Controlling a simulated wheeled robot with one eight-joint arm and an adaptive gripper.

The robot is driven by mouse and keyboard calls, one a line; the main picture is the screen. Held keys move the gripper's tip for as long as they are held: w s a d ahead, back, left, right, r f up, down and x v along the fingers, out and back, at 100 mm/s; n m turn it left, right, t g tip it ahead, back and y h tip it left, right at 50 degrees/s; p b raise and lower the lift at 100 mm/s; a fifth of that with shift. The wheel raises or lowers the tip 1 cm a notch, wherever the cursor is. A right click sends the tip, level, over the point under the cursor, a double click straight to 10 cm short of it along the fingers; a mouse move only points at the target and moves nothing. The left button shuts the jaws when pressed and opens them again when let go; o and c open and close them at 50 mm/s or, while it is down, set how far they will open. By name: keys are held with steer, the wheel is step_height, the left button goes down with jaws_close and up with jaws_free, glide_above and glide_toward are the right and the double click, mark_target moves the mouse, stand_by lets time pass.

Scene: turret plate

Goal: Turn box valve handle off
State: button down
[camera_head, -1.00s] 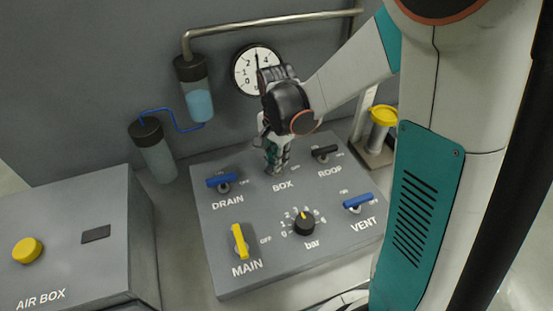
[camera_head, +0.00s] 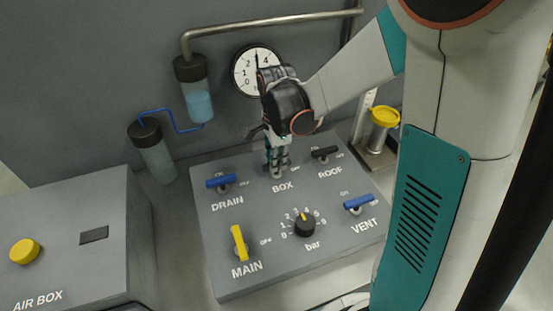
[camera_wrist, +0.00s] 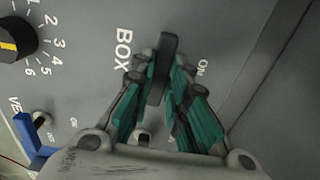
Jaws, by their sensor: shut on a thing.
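The dark box valve handle (camera_wrist: 168,60) shows in the wrist view between the fingers of my gripper (camera_wrist: 163,72), beside the BOX label. My gripper is shut on it. The handle's long side lies roughly crosswise to the direction of the ON mark, slightly tilted in the picture. Its lower part and base are hidden between the fingers.
Around my gripper stand the blue drain handle (camera_head: 221,180), black roof handle (camera_head: 324,152), yellow main handle (camera_head: 240,243), blue vent handle (camera_head: 358,201) and bar dial (camera_head: 305,226). A gauge (camera_head: 245,72) is on the wall behind. The air box (camera_head: 70,220) stands at left.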

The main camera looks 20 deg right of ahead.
steer(key=c, duration=1.6)
jaws_free()
steer(key=shift+o, duration=0.2)
step_height(320, 180, up, 12)
